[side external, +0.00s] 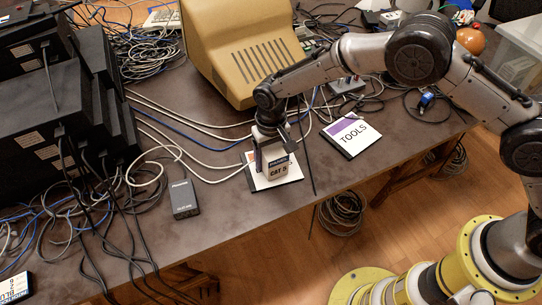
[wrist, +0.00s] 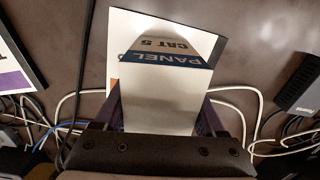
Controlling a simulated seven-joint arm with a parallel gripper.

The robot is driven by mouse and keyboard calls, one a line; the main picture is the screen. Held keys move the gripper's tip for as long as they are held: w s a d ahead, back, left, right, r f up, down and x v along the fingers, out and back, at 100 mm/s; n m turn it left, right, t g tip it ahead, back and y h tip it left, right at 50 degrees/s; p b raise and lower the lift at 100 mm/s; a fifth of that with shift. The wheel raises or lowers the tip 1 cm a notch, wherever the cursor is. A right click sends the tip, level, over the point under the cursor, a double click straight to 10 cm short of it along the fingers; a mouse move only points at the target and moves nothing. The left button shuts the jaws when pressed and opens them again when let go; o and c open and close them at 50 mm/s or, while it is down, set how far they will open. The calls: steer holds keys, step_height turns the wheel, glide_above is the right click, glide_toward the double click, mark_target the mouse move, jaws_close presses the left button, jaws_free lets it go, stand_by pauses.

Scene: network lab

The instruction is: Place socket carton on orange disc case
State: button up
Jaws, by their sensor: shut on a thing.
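The socket carton (side external: 279,171) is a small pale box with a dark blue band and "CAT 5" lettering. My gripper (side external: 274,150) is shut on it, with one finger on each side. In the wrist view the carton (wrist: 163,95) stands between my gripper's fingers (wrist: 162,118), its "PANEL CAT 5" end facing away. The orange disc case (side external: 261,184), white with an orange patch, lies flat on the table directly under the carton; its white far part shows in the wrist view (wrist: 150,20). The carton hides most of its middle. I cannot tell whether the carton touches the case.
A purple-striped "TOOLS" case (side external: 350,135) lies to the right. A black adapter box (side external: 184,198) is to the left. A beige monitor (side external: 240,55) stands behind. Loose white cables (side external: 165,125) run close by. The table's front edge is near.

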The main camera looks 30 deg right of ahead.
steer(key=shift+f, duration=0.1)
steer(key=o, duration=1.6)
steer(key=shift+c, duration=0.2)
step_height(320, 180, up, 13)
steer(key=shift+d+f, duration=0.1)
steer(key=shift+f, duration=0.1)
steer(key=s+d+r+t, duration=0.1)
steer(key=s+d+r, duration=0.4)
steer(key=d+r, duration=0.4)
steer(key=s+d+r+t, duration=0.2)
steer(key=s+d+r, duration=0.3)
steer(key=d+r, duration=0.4)
steer(key=s+d+t, duration=0.1)
steer(key=s+d, duration=0.4)
steer(key=s, duration=0.4)
steer(key=s+d+t, duration=0.1)
steer(key=s+d, duration=0.3)
steer(key=s, duration=0.6)
steer(key=shift+s+d+f+t, duration=0.3)
steer(key=shift+d+f, duration=0.1)
steer(key=shift+f, duration=0.05)
